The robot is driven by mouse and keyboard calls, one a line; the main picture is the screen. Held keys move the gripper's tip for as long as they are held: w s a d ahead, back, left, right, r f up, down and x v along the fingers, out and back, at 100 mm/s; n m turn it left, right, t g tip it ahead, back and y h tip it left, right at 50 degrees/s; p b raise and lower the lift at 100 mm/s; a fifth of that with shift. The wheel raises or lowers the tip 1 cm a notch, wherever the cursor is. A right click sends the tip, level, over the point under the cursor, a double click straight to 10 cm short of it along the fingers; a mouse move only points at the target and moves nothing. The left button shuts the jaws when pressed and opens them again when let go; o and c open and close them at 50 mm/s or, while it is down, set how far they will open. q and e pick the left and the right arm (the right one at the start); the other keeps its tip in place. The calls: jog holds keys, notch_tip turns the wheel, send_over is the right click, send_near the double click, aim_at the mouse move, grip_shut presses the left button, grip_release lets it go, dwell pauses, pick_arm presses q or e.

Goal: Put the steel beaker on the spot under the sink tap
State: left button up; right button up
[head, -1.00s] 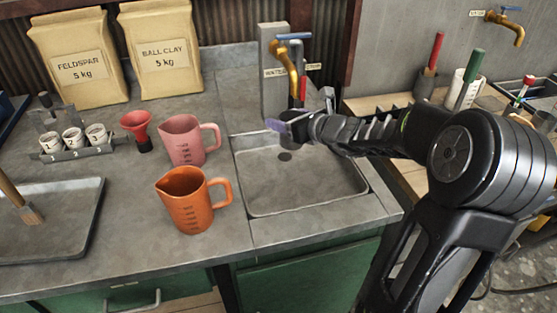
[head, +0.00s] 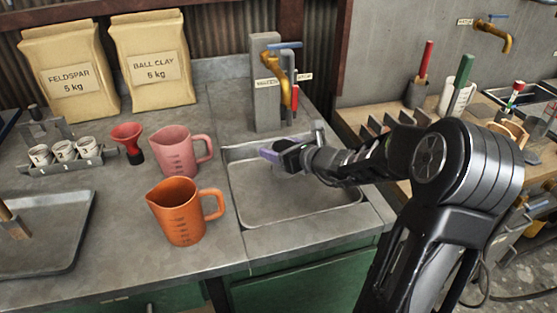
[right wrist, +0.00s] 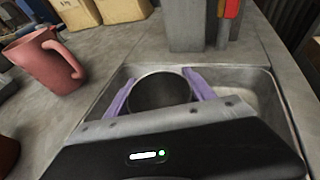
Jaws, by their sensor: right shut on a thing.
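My right gripper (head: 273,154) has purple fingers and is over the back left part of the sink basin (head: 290,211), below the brass tap (head: 272,72). In the right wrist view its fingers are shut around the steel beaker (right wrist: 160,91), a dark-mouthed round cup that looks upright. The beaker is hidden in the head view. The basin also shows around it in the right wrist view (right wrist: 262,92). I cannot tell whether the beaker touches the basin floor. My left gripper is out of view.
An orange jug (head: 181,213) and a pink jug (head: 177,151) stand on the counter left of the sink. The grey tap post (head: 265,95) rises behind the basin. A red funnel (head: 129,141) and a rack of cups (head: 65,155) stand farther left.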

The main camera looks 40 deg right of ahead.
jog(key=shift+f, duration=0.1)
jog(key=shift+f+b, duration=0.35)
jog(key=shift+f, duration=1.4)
jog(key=shift+f, duration=0.15)
jog(key=o, duration=1.6)
jog(key=shift+c, duration=0.2)
jog(key=p+v, duration=0.1)
jog(key=v, duration=1.1)
jog(key=shift+d, duration=0.1)
